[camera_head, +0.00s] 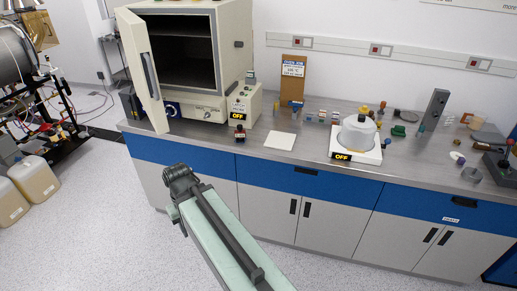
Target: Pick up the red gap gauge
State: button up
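I cannot pick out the red gap gauge for certain. A small dark item with a reddish part (240,133) stands on the grey bench top (215,139), in front of the box with the "OFF" display. Several small coloured pieces (322,117) stand farther back, left of the white burner unit, some of them reddish; they are too small to name. My arm reaches up from the bottom edge to a dark joint in front of the cabinets, below the bench edge in the picture. No gripper fingers can be made out.
A cream oven (247,40) stands at the back left, its door (139,62) open toward me. A white pad (280,141) lies mid-bench. The burner unit (357,152) reads "OFF". A dark upright block (434,108) and small items crowd the right. The floor left of my arm is clear.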

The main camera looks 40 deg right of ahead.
aim_at(240, 134)
jog(key=z, duration=0.1)
jog(key=k, duration=0.25)
jog(key=u, duration=0.8)
jog(key=i, duration=2)
jog(key=z, duration=0.2)
